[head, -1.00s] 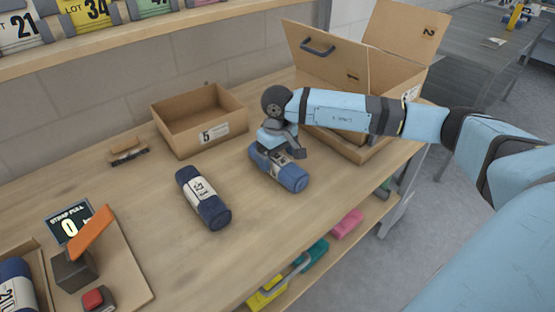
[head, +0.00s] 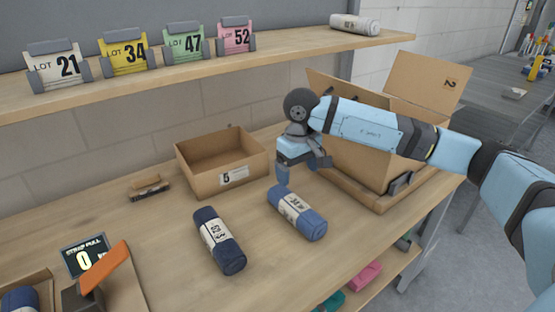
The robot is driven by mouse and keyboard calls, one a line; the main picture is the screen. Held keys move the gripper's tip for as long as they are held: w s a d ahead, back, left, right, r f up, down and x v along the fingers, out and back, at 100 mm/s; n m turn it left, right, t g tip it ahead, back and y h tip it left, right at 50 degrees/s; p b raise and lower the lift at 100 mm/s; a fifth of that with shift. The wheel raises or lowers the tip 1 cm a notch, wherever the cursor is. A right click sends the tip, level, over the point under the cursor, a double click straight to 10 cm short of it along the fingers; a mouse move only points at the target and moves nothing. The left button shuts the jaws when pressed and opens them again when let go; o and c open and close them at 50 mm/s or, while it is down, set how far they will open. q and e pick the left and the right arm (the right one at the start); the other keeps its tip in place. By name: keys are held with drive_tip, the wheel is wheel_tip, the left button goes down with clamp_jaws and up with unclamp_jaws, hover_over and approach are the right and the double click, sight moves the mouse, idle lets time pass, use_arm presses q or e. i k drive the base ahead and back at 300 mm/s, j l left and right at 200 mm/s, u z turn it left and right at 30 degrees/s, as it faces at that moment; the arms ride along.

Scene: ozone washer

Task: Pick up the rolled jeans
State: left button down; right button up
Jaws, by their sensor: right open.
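Two rolled jeans with white paper bands lie on the wooden workbench (head: 155,235). The lighter blue roll (head: 313,227) is on the right, and the dark navy roll (head: 229,256) is to its left. My right gripper (head: 303,172) is open and empty, pointing down just behind and above the lighter roll, apart from it. Part of another dark roll (head: 20,299) shows in a box at the lower left edge. A pale grey roll (head: 355,24) lies on the upper shelf. My left gripper is out of view.
An open carton labelled 5 (head: 222,170) stands behind the rolls. A large open cardboard box (head: 375,160) is partly hidden behind my right arm. A strap-pull display (head: 86,256) with an orange lever (head: 104,267) is at lower left. Lot cards line the shelf (head: 200,72).

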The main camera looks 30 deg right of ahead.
sight(220, 243)
drive_tip(key=k, duration=1)
